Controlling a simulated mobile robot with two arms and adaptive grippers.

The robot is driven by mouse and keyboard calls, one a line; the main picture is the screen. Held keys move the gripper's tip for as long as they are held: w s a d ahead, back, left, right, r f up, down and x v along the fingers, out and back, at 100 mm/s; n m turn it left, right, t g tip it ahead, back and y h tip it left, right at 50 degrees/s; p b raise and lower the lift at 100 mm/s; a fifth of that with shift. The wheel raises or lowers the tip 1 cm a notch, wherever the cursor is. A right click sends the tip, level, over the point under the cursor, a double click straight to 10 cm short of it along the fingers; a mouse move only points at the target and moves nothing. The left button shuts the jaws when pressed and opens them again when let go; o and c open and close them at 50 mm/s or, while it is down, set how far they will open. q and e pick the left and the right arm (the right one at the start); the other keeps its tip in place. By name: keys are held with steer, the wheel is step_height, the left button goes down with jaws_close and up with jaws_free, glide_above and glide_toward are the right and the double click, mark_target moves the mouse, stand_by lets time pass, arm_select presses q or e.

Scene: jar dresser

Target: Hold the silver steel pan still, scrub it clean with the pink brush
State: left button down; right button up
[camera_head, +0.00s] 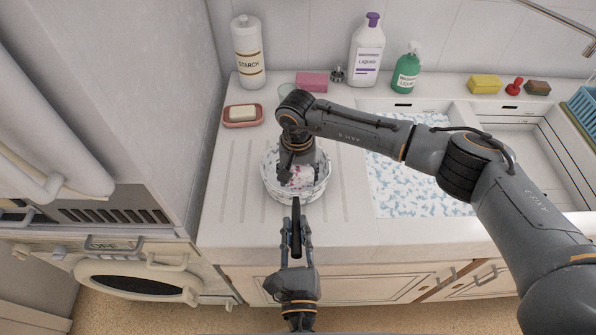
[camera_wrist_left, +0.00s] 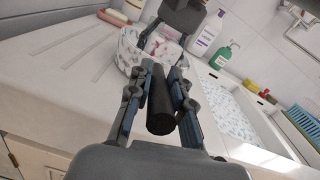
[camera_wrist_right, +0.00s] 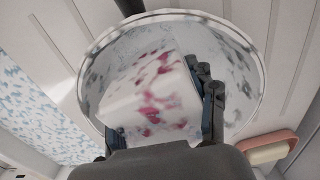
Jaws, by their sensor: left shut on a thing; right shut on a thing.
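The silver steel pan (camera_head: 274,189) stands on the ribbed drainboard left of the sink, with white suds and dark spots inside. Its black handle (camera_head: 296,228) points toward the counter's front edge. My left gripper (camera_head: 296,238) is shut on this handle; the left wrist view shows the handle (camera_wrist_left: 160,105) between the fingers. My right gripper (camera_head: 297,172) reaches down into the pan from above. In the right wrist view it is shut on a block-shaped brush (camera_wrist_right: 150,100), white with foam and blotched pink, inside the pan (camera_wrist_right: 245,75). The brush's underside is hidden.
The sink (camera_head: 415,185) on the right holds foamy water. A soap dish (camera_head: 243,122), starch bottle (camera_head: 248,55), pink sponge (camera_head: 312,82), liquid bottle (camera_head: 367,55) and green spray bottle (camera_head: 406,70) stand along the back. The drainboard left of the pan is clear.

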steer(key=shift+w+a+r, duration=0.1)
steer(key=shift+w+a, duration=0.1)
steer(key=shift+w, duration=1.6)
steer(key=shift+r, duration=0.1)
steer(key=shift+r, duration=2.45)
arm_select(q)
steer(key=c, duration=1.1)
jaws_free()
steer(key=s, duration=1.2)
steer(key=shift+d, duration=0.2)
